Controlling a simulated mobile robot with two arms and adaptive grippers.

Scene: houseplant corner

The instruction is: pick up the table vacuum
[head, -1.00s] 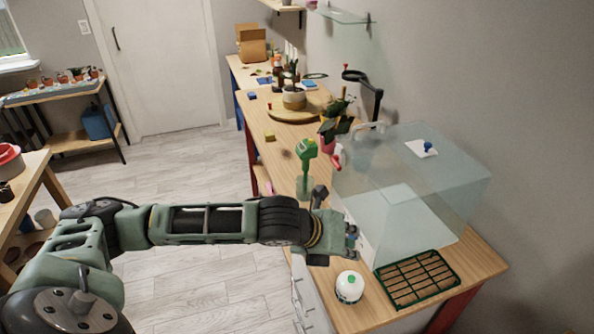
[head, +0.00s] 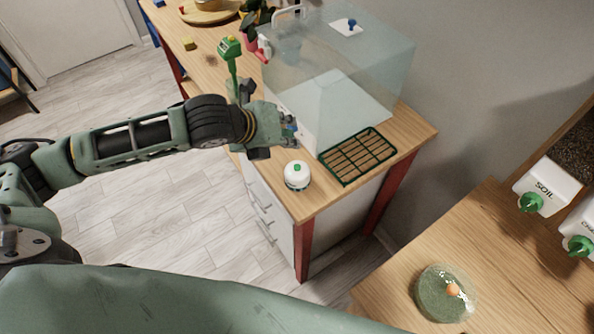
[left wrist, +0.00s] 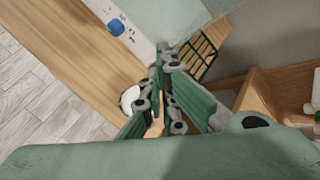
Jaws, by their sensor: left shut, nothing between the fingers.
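The table vacuum (head: 297,177), a small round white device with a green button on top, stands upright near the front end of the wooden bench. My left gripper (head: 288,131) is shut and empty above the bench, just behind the vacuum in the head view and apart from it. In the left wrist view the closed fingers (left wrist: 168,62) partly cover the vacuum (left wrist: 130,98), and only its white edge shows beside them. My right gripper is in neither view.
A clear glass box (head: 345,70) stands behind the gripper. A green-handled tool (head: 230,55) stands farther back. Another table at right holds a round dish (head: 432,300) and white soil dispensers (head: 546,187).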

